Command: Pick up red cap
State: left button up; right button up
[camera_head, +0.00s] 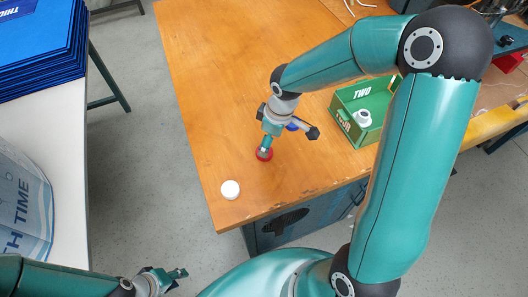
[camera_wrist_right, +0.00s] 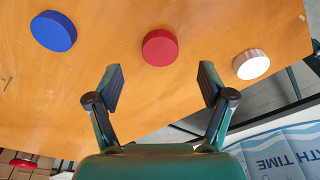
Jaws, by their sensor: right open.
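The red cap (camera_head: 264,155) lies on the wooden table (camera_head: 205,75), partly hidden by my right gripper (camera_head: 267,141) above it in the head view. In the right wrist view the red cap (camera_wrist_right: 160,47) is a round disc just beyond the open fingers of the right gripper (camera_wrist_right: 162,82), near the middle of the gap. Nothing is between the fingers. My left gripper (camera_head: 176,274) is low at the left, off the table and far from the cap; its finger opening is unclear.
A white cap (camera_head: 230,189) lies left of the red one, near the table's front corner. A blue cap (camera_wrist_right: 53,31) lies on the other side, mostly hidden in the head view. A green box (camera_head: 366,105) marked TWO, holding white fittings, stands to the right.

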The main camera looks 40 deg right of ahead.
jog(key=shift+w+a+f, duration=0.15)
jog(key=shift+w+f, duration=0.1)
jog(key=shift+f, duration=0.75)
jog(key=shift+w+a+f, duration=0.1)
jog(key=shift+w+f, duration=0.1)
jog(key=shift+f, duration=0.8)
jog(key=shift+w+a+f, duration=0.15)
jog(key=shift+w+f, duration=0.1)
jog(key=shift+f, duration=0.75)
jog(key=c, duration=0.9)
